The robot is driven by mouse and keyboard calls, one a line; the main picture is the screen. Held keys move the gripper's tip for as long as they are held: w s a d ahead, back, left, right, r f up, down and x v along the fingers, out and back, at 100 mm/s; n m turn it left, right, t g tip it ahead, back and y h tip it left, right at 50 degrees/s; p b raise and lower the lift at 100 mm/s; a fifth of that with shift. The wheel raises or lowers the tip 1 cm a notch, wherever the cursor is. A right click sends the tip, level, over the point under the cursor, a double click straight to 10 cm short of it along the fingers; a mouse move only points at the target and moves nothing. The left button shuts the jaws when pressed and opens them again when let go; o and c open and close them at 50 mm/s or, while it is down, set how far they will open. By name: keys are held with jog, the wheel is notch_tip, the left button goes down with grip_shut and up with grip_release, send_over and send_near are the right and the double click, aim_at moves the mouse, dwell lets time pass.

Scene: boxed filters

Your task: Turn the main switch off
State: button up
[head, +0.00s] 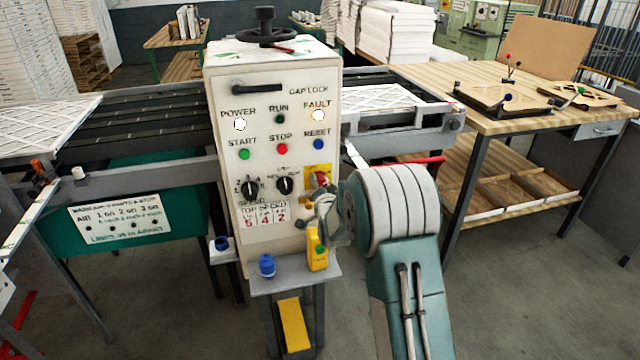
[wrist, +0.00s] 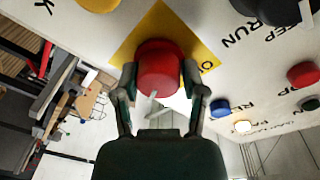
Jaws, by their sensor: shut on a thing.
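The main switch (wrist: 158,68) is a red round knob on a yellow plate (wrist: 186,38), on the lower right of the white control panel (head: 225,160). In the head view the red switch (head: 319,180) shows just above and left of my gripper (head: 322,204). In the wrist view my gripper (wrist: 160,88) has one finger on each side of the red knob and is shut on it. The letter "O" shows on the plate beside the right finger. The rest of the plate's lettering is hidden.
Two black selector knobs (head: 284,186) sit left of the switch, with green, red and blue buttons above. A conveyor (head: 140,120) runs behind; a wooden table (head: 500,95) stands right.

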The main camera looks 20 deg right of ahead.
jog(key=shift+n, duration=0.3)
jog(key=n, duration=0.3)
jog(key=shift+n, duration=0.3)
jog(key=n, duration=0.4)
jog(key=shift+w+r+n+t+y, duration=0.1)
jog(key=shift+n+t+y, duration=0.2)
jog(key=shift+n+t, duration=0.1)
jog(key=n, duration=0.4)
jog(key=shift+n, duration=0.4)
jog(key=shift+n+y, duration=0.5)
jog(key=shift+n, duration=2)
jog(key=shift+a, duration=0.1)
